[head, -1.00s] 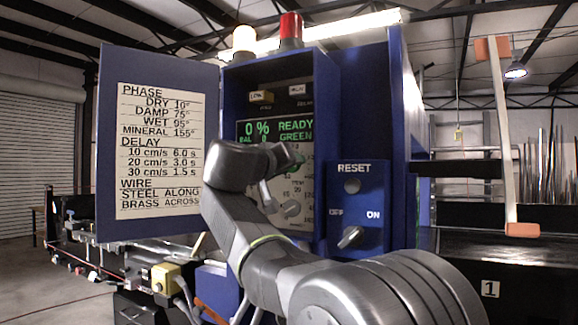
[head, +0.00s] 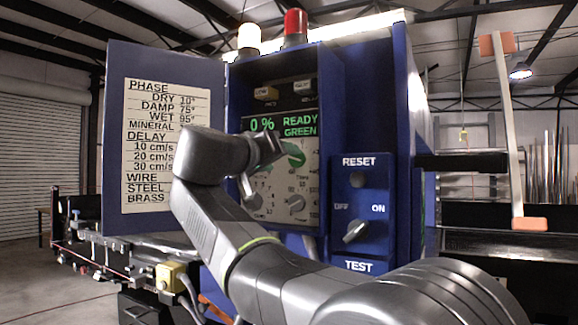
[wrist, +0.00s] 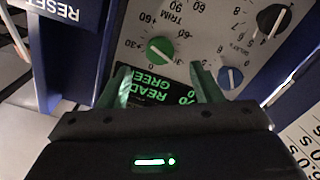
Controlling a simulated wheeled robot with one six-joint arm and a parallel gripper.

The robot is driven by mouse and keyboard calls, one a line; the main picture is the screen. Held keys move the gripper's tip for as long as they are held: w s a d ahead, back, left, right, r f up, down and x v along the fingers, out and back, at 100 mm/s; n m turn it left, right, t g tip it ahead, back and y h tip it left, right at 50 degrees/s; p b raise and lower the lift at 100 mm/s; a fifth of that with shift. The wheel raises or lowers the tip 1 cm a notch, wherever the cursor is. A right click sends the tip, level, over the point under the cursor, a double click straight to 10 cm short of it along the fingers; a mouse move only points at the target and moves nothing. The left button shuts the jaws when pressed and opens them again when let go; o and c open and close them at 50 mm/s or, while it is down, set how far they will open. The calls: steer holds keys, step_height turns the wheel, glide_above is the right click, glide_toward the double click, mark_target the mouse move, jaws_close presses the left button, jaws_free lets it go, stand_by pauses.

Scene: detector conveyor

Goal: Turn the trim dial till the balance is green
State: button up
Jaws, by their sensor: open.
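The control panel sits inside a blue cabinet, with a display (head: 283,126) reading 0 %, READY and GREEN. A green dial (wrist: 160,50) shows upside down in the wrist view, with the word TRIM beside it; I cannot tell whether that label belongs to it. It shows partly in the head view (head: 293,154), below the display. A grey dial (head: 295,203) sits lower. My gripper (head: 272,147) is in front of the panel. In the wrist view my gripper (wrist: 163,84) is open, its fingers either side of the display text, short of the green dial and apparently holding nothing.
A blue dial (wrist: 230,77) and a black dial (wrist: 272,18) sit to the right in the wrist view. A RESET, OFF/ON and TEST box (head: 358,215) stands beside the panel. The open cabinet door (head: 115,140) is at the left. Lamps (head: 295,27) stand on top.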

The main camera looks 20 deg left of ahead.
mark_target(295, 160)
steer(key=s+b, duration=0.1)
steer(key=s, duration=0.5)
steer(key=shift+s+a, duration=0.25)
steer(key=shift+s, duration=0.05)
steer(key=w+p, duration=0.1)
steer(key=w, duration=0.3)
steer(key=w+p, duration=0.1)
steer(key=w, duration=0.4)
steer(key=w+d+p, duration=0.1)
steer(key=w, duration=0.4)
steer(key=shift+s, duration=0.1)
